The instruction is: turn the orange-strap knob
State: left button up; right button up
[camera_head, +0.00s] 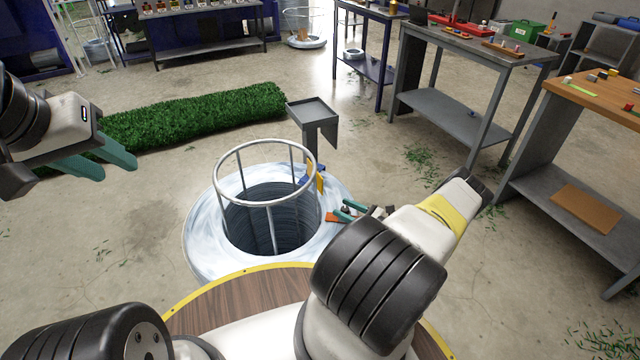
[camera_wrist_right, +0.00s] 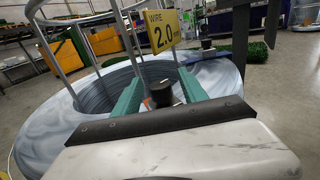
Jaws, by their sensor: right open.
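In the right wrist view a black knob (camera_wrist_right: 161,93) stands between the two teal fingers of my right gripper (camera_wrist_right: 158,78), with a gap beside it. A small orange piece (camera_wrist_right: 148,103) shows next to the knob. In the head view an orange strap (camera_head: 333,217) lies on the right side of the wire coil (camera_head: 205,235), beside my right gripper (camera_head: 343,209), which is open. The knob is small and partly covered by the fingers there. My left gripper (camera_head: 117,168) is empty and open in the air at the left, far from the coil.
A yellow "WIRE 2.0" sign (camera_wrist_right: 162,28) stands just beyond the knob. A grey stand (camera_head: 312,110), a green turf roll (camera_head: 190,117) and workbenches (camera_head: 470,45) are farther off. Open floor lies left of the coil.

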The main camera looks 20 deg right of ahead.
aim_at(342, 207)
jog(key=shift+x, duration=1.55)
grip_shut()
jog(key=shift+w+d+m+t+h, duration=0.1)
jog(key=shift+m+t+h, duration=0.3)
jog(key=shift+m+h, duration=0.25)
jog(key=shift+w+d+m+t+h, duration=0.1)
jog(key=shift+m+t+h, duration=0.35)
jog(key=shift+h, duration=0.4)
grip_release()
jog(key=shift+s+d, duration=0.1)
jog(key=shift+s, duration=0.05)
